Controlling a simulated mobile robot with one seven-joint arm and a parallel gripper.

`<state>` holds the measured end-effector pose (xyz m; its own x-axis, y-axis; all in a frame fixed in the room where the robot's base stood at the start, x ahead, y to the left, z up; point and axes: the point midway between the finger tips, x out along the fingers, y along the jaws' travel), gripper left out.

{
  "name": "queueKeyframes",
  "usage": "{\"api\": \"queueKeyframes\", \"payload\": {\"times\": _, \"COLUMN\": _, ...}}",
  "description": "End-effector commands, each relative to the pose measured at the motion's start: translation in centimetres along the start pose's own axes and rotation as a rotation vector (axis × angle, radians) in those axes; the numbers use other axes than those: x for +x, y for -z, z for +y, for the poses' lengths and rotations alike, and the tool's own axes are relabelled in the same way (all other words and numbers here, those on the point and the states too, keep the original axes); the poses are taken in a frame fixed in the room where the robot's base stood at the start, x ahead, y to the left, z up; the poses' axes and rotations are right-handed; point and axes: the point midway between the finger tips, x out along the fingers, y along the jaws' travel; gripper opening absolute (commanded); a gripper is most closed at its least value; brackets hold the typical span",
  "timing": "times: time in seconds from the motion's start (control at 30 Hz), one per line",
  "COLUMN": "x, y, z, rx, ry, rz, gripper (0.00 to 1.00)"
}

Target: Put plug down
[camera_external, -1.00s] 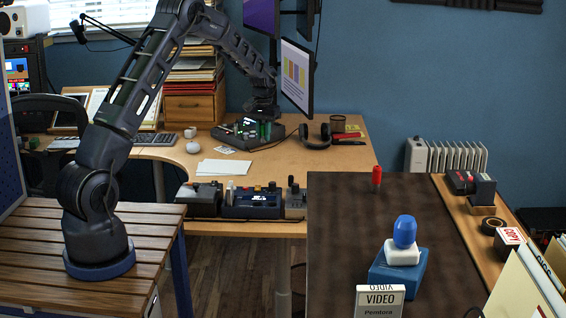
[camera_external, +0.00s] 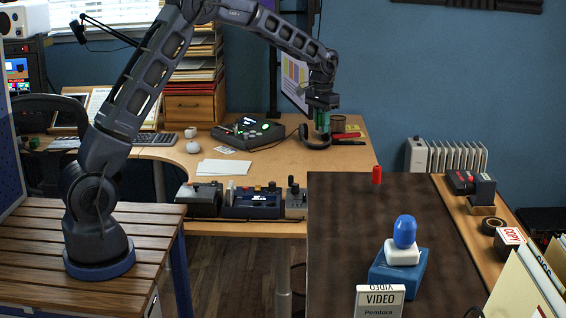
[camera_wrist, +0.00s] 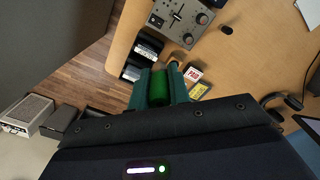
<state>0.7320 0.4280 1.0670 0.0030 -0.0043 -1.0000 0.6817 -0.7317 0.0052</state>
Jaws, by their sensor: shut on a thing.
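A green cylinder (camera_wrist: 158,88), which I take to be the plug, sits between the two teal fingers of my gripper (camera_wrist: 159,78) in the wrist view. The fingers are shut on it. In the external view my gripper (camera_external: 323,122) points down over the right part of the tan desk (camera_external: 345,165), in front of the headphones (camera_external: 313,142), which it partly overlaps. There the fingers and the held piece (camera_external: 322,120) blend together. I cannot tell the height of its lower end above the desk.
A dark control box (camera_external: 248,131) stands left of my gripper. Mixers (camera_external: 252,202) line the desk's front edge. The brown table (camera_external: 345,225) at right bears a red piece (camera_external: 376,175), a blue knob (camera_external: 405,231) on stacked blocks, and a VIDEO box (camera_external: 380,302). Much of its surface is bare.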

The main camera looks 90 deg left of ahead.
Motion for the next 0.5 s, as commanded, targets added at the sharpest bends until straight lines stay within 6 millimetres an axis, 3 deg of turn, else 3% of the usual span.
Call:
{"api": "queueKeyframes", "payload": {"times": 0.03, "x": -0.9, "y": -0.2, "z": 2.5, "rx": 0.038, "ry": 0.000, "rz": 0.002, "gripper": 0.00}}
{"api": "queueKeyframes", "payload": {"times": 0.1, "x": -1.9, "y": -0.7, "z": 5.3, "rx": 0.085, "ry": -0.001, "rz": 0.003, "gripper": 0.00}}
{"api": "queueKeyframes", "payload": {"times": 0.5, "x": -7.8, "y": -5.5, "z": 21.2, "rx": 0.351, "ry": -0.002, "rz": 0.002, "gripper": 0.00}}
